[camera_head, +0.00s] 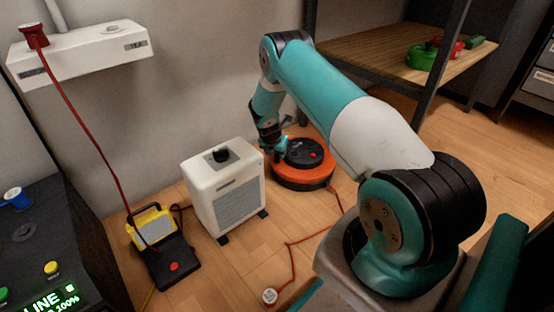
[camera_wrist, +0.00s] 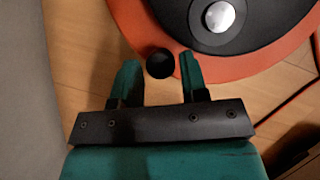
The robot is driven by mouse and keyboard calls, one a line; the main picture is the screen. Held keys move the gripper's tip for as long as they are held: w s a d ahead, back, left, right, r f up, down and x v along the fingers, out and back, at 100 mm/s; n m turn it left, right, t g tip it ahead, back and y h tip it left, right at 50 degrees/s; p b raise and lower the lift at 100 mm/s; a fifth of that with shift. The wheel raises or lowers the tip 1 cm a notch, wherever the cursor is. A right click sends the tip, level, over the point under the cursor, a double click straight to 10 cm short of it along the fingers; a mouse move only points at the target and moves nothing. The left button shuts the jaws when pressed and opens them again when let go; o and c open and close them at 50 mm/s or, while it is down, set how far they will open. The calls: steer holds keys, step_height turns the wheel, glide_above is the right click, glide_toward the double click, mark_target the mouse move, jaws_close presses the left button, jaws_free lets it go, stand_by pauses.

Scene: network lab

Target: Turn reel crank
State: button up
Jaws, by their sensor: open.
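The reel (camera_head: 314,182) is a round orange drum with a black top, on the wooden floor near the wall. In the wrist view its orange rim (camera_wrist: 128,22) and its black centre with a silver hub (camera_wrist: 220,17) show at the top. A round black knob (camera_wrist: 160,62), which looks like the crank's handle, sits at the reel's near edge. My gripper (camera_wrist: 161,76) is open, with one teal finger on each side of the knob. I cannot tell whether either finger touches it. In the head view my gripper (camera_head: 275,150) is at the reel's left edge, partly hidden.
A white heater-like box (camera_head: 226,190) stands close left of the reel. A yellow work lamp (camera_head: 152,228) and a black pedal (camera_head: 173,265) are farther left. An orange cord (camera_head: 290,262) runs across the floor to a plug (camera_head: 269,296). A wooden shelf (camera_head: 390,60) stands behind.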

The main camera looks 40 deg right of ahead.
steer(key=shift+d+f, duration=0.2)
steer(key=shift+f, duration=0.25)
jaws_close()
steer(key=shift+w, duration=0.2)
